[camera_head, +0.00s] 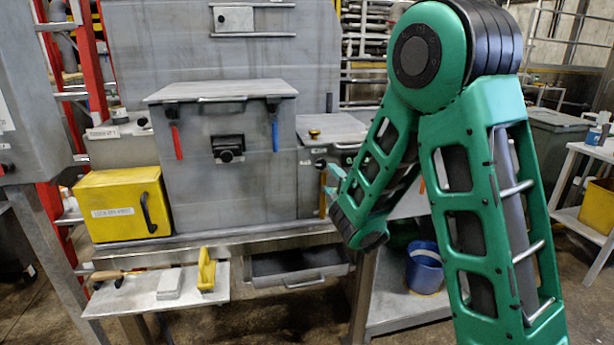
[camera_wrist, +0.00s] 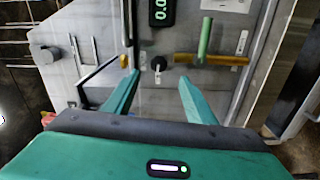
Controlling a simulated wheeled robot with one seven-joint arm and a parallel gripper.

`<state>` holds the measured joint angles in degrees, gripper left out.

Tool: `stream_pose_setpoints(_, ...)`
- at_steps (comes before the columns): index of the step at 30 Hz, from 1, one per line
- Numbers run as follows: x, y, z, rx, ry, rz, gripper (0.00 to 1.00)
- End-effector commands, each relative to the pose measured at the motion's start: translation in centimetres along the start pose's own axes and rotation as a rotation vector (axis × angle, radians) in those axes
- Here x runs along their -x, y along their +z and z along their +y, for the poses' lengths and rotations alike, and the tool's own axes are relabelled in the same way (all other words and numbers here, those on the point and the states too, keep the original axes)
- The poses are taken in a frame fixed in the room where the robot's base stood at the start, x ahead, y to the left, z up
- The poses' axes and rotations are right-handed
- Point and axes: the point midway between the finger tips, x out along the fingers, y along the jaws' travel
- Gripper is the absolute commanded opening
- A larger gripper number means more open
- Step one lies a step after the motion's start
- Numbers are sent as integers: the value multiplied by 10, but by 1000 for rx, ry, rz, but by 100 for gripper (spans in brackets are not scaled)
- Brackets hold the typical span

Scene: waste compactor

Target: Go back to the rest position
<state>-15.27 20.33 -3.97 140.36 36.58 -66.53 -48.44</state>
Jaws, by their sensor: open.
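My gripper (camera_wrist: 158,76) shows in the wrist view with its two teal fingers spread apart and nothing between them. I cannot tell whether the fingertips touch the panel. In the head view my green arm is bent down at the right, and its links hide most of the gripper. The grey compactor (camera_head: 228,150) stands left of the arm, with its top lid (camera_head: 222,90) lying flat.
A yellow lockout box (camera_head: 115,205) sits on the ledge left of the compactor. A low shelf (camera_head: 130,297) holds a brush and a yellow-handled tool. A drawer (camera_head: 300,268) stands open beside it. A blue bucket (camera_head: 425,268) and a side table (camera_head: 590,150) are at the right.

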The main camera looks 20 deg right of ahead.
Motion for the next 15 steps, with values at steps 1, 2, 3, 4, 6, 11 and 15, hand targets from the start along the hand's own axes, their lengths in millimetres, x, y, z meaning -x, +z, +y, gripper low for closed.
stream_pose_setpoints(1,0,1,0,-1,0,-2,51)
stream_pose_setpoints(2,0,2,0,-4,-2,-5,51)
stream_pose_setpoints(3,1,6,1,-12,-7,-16,51)
stream_pose_setpoints(4,1,10,2,-22,-13,-28,51)
stream_pose_setpoints(6,5,28,4,-61,-37,-79,51)
stream_pose_setpoints(11,29,93,4,-236,-138,-277,51)
stream_pose_setpoints(15,67,148,-2,-429,-237,-476,51)
